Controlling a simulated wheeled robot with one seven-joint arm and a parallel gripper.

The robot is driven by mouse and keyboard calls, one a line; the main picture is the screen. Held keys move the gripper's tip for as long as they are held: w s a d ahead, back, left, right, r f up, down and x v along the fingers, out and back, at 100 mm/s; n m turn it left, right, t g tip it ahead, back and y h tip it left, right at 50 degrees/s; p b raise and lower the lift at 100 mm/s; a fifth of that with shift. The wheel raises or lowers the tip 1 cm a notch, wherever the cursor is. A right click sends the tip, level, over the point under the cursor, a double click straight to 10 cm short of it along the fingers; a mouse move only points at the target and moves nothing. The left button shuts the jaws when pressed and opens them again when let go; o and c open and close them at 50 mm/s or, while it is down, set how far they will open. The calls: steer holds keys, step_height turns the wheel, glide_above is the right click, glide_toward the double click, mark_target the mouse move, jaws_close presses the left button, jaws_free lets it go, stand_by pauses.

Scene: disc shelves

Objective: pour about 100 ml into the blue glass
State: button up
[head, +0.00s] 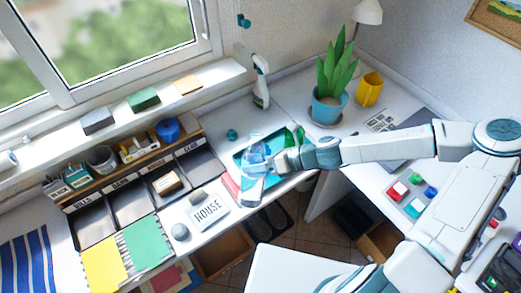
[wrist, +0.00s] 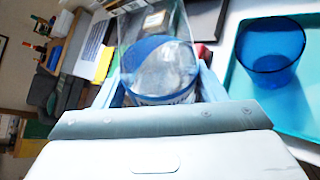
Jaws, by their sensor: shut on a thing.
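My gripper (wrist: 160,88) is shut on a clear container (wrist: 160,60) in the wrist view. The container has a blue band, and its sides show between my two pale blue fingers. In the head view my gripper (head: 276,163) is over the teal tray (head: 284,180) beside clear and bluish shapes; I cannot tell their outlines apart there. The blue glass (wrist: 270,52) stands upright on the teal tray (wrist: 235,88) in the wrist view, to the right of the held container and apart from it. I cannot tell the liquid level in either.
A spray bottle (head: 261,82), a potted plant (head: 329,95) and a yellow cup (head: 369,89) stand behind. The desk's front edge is close to the tray.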

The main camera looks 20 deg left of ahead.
mark_target(257, 177)
steer(key=f+b, duration=0.1)
steer(key=f+m+g+b, duration=0.1)
steer(key=f, duration=0.1)
steer(key=s+f+m+b, duration=0.1)
steer(key=f+b, duration=0.1)
steer(key=shift+g, duration=0.4)
steer(key=shift+s+f+m+g+b, duration=0.3)
steer(key=shift+f+m+g+b, duration=0.25)
steer(key=shift+f+b, duration=0.35)
steer(key=shift+s+m+g+b, duration=0.15)
steer(key=shift+m+g+b, duration=0.2)
steer(key=shift+m+b, duration=0.4)
steer(key=shift+r+p, duration=0.55)
steer(key=shift+p, duration=0.15)
steer(key=shift+r+g+p, duration=0.1)
steer(key=shift+g+p, duration=0.2)
steer(key=shift+p, duration=0.05)
steer(key=shift+w+r+m+p, duration=0.35)
steer(key=shift+w+m+p, duration=0.1)
steer(key=shift+p, duration=0.5)
steer(key=shift+s+r+g+y+p, duration=0.1)
steer(key=shift+r+g+y+p, duration=0.1)
steer(key=shift+g+y+p, duration=0.15)
steer(key=shift+s, duration=0.25)
steer(key=shift+r+m+p, duration=0.25)
steer(key=shift+m+p, duration=0.1)
steer(key=shift+p, duration=0.3)
